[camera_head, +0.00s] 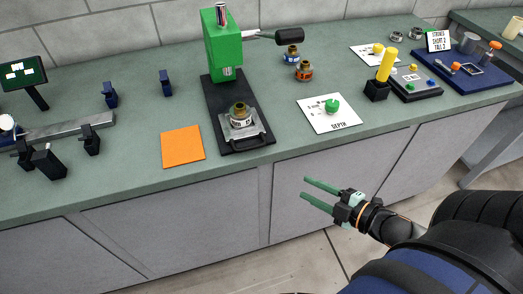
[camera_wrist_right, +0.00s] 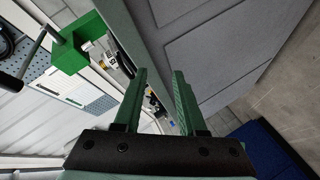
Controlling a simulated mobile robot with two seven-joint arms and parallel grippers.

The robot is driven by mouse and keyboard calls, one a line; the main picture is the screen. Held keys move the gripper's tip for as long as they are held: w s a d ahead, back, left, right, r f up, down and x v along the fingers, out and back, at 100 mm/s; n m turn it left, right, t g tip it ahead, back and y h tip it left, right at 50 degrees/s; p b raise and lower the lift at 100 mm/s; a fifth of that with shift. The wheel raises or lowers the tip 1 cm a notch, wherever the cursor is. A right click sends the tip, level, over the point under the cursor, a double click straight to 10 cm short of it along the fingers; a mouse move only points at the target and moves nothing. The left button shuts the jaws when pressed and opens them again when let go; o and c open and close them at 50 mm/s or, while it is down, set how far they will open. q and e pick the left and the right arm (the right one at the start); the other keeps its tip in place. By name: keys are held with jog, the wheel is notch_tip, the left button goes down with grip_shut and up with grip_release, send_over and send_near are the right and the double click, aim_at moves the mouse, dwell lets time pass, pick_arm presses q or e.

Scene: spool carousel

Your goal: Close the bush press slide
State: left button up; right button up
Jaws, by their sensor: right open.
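The bush press (camera_head: 222,48) stands on the bench, with a green head, a black handle at its right and a black base. Its slide (camera_head: 240,124), a silver plate, sits at the front of the base and carries a round grey part with a brass bush (camera_head: 239,110) on top. The slide is forward of the green head. My right gripper (camera_head: 305,188) is open and empty in front of the bench, below the benchtop and right of the press. In the right wrist view, its fingers (camera_wrist_right: 160,88) are apart, with the green press head (camera_wrist_right: 75,50) at upper left. My left gripper is not in view.
An orange square (camera_head: 183,146) lies left of the press. A white depth card (camera_head: 330,113) with a green knob lies to its right. Two bushes (camera_head: 304,71) stand behind. A yellow-handled tool (camera_head: 386,70) and a blue tray (camera_head: 464,72) are farther right. The floor before the bench is clear.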

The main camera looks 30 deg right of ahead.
jog(key=r+n+y, duration=0.1)
jog(key=r+n, duration=0.1)
jog(key=a+r+n+y, duration=0.1)
jog(key=r+n+y, duration=0.1)
jog(key=r+n, duration=0.1)
jog(key=a+r+n+y, duration=0.1)
jog(key=r+n, duration=0.1)
jog(key=shift+w+r+n+y, duration=0.15)
jog(key=shift+w+n+y, duration=0.05)
jog(key=shift+n+y, duration=0.1)
jog(key=c, duration=0.5)
jog(key=shift+a+r+n, duration=0.15)
jog(key=shift+r+n, duration=0.1)
jog(key=shift+n, duration=0.05)
grip_shut()
jog(key=b, duration=0.2)
send_near(247, 149)
jog(key=x, duration=0.4)
jog(key=shift+w+a, duration=0.15)
jog(key=shift+a, duration=0.4)
jog(key=shift+w+d+f, duration=0.15)
jog(key=shift+w+f, duration=0.1)
jog(key=shift+w, duration=0.35)
jog(key=shift+r, duration=0.1)
